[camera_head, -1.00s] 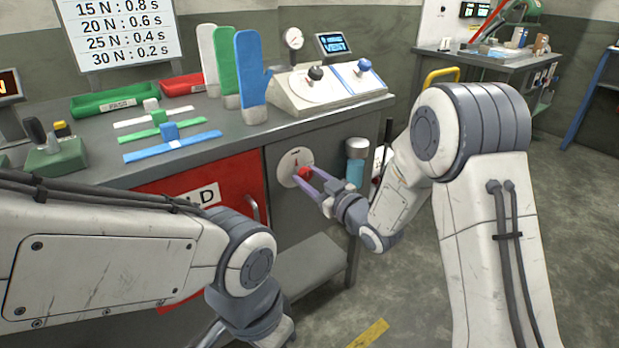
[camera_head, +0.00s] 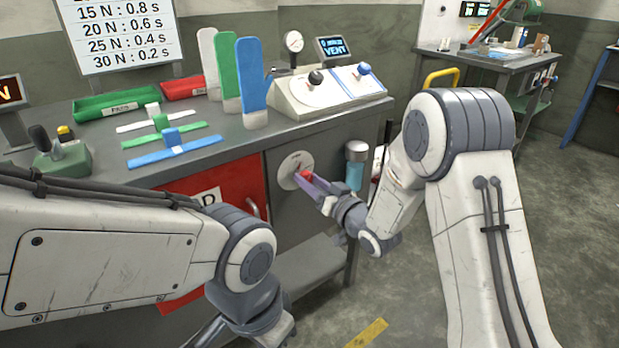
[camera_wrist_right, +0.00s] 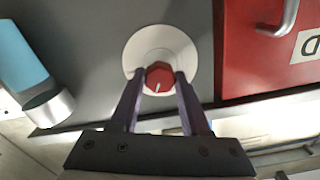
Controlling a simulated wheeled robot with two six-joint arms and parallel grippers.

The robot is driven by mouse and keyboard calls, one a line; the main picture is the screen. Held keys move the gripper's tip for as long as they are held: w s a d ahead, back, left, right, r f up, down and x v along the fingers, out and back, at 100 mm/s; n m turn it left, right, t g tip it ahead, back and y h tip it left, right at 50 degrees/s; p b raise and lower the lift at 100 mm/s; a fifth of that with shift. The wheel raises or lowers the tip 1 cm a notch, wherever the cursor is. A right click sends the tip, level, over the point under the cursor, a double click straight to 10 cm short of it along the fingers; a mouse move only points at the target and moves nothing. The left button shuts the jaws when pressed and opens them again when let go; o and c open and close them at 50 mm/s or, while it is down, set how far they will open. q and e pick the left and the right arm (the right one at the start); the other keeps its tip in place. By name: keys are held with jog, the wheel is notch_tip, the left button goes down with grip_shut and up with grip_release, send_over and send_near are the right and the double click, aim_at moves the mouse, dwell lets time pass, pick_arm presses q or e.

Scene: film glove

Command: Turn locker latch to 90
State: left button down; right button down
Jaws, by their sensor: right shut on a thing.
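The locker latch is a red faceted knob (camera_head: 304,174) on a round white dial plate (camera_head: 289,163) on the grey bench front, right of the red locker door (camera_head: 180,185). My right gripper (camera_head: 308,180) is shut on the knob. In the right wrist view the knob (camera_wrist_right: 159,77) sits between the two purple fingertips (camera_wrist_right: 158,80), and a white mark shows on its face. The dial's markings are too small to read. My left arm crosses the lower left of the head view, and its fingertips are out of view.
A blue canister with a metal cap (camera_head: 356,165) is mounted just right of the dial, near my right wrist. The door handle (camera_head: 254,208) is left of it.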

jog(key=m+p, duration=0.2)
jog(key=m, duration=0.4)
jog(key=shift+m+p, duration=0.3)
jog(key=shift+p, duration=0.05)
jog(key=m+p, duration=0.2)
jog(key=m, duration=0.3)
jog(key=shift+d, duration=0.1)
jog(key=shift+f, duration=0.1)
jog(key=shift+c, duration=1.9)
grip_release()
jog(key=v, duration=1)
jog(key=shift+s+d+p, duration=0.2)
jog(key=shift+s+p, duration=0.05)
jog(key=shift+p, duration=0.1)
